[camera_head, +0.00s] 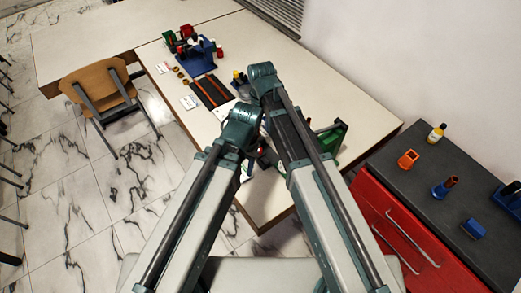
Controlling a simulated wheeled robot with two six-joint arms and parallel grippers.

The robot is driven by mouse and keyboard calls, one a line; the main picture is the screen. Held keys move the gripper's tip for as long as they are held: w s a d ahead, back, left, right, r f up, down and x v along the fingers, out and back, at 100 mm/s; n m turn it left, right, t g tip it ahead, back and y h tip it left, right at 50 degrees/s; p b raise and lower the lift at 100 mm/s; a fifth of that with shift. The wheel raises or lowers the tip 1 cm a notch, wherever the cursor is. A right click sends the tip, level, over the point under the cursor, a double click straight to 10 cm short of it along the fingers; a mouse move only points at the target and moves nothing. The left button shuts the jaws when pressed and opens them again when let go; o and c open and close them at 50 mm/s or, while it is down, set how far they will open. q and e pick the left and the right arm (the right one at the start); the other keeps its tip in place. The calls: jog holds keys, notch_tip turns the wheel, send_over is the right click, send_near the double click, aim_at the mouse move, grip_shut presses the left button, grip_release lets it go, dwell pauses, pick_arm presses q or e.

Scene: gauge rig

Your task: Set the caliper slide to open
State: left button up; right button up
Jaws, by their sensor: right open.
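My two arms reach up over the table, and their links cover much of its middle. My right gripper (262,157) shows only in part between the two arms, low over the table; its jaws are open. My left gripper is hidden behind my left arm. I cannot make out a caliper slide for certain. A green stand (329,142) on the table, right of my right arm, is partly covered by it. A blue base with red and green parts (196,58) stands at the far left of the table.
A dark board with orange strips (210,92), white cards (189,102) and small brass rings lie on the table (350,100). A wooden chair (100,85) stands at left. A red cabinet (400,235) at right bears an orange block (408,159), a bottle (437,133) and blue holders.

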aim_at(261, 149)
pick_arm(q)
notch_tip(261, 149, down, 13)
jog(key=b, duration=1.2)
jog(key=shift+f+b, duration=0.15)
jog(key=shift+b, duration=0.25)
pick_arm(e)
notch_tip(261, 149, down, 13)
jog(key=shift+f, duration=0.15)
grip_shut()
